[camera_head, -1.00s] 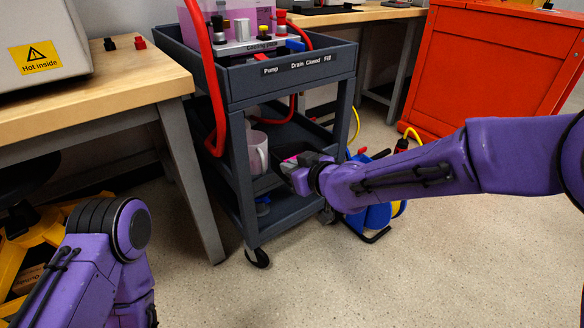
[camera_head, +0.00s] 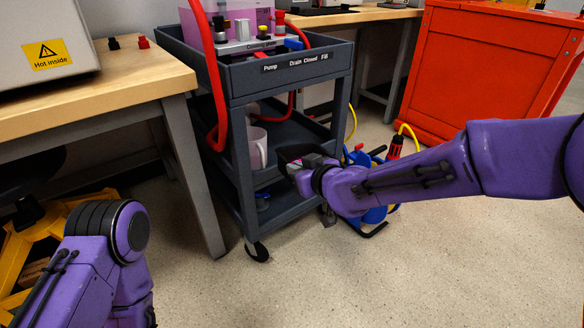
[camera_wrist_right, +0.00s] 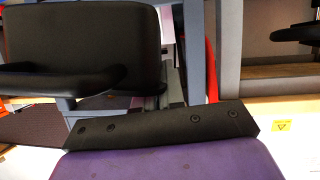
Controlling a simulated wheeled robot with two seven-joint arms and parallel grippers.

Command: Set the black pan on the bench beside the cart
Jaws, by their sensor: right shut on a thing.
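My right gripper (camera_head: 294,166) is at the near side of the dark grey cart (camera_head: 241,165), at about middle-shelf height. It is shut on the black pan (camera_head: 298,151), which shows only as a small dark shape at its tip. In the right wrist view the black pan (camera_wrist_right: 110,45) is large and close, at upper left; the fingers' grip on it is not clear there. The wooden-topped bench (camera_head: 120,88) stands left of the cart. Of my left arm only a link shows at lower left; its gripper is out of view.
A grey machine with a hot warning label (camera_head: 49,54) takes up the bench's left part. A mug (camera_head: 258,148) stands on the cart, near a red hose (camera_head: 212,75). A blue device (camera_head: 373,214) is on the floor.

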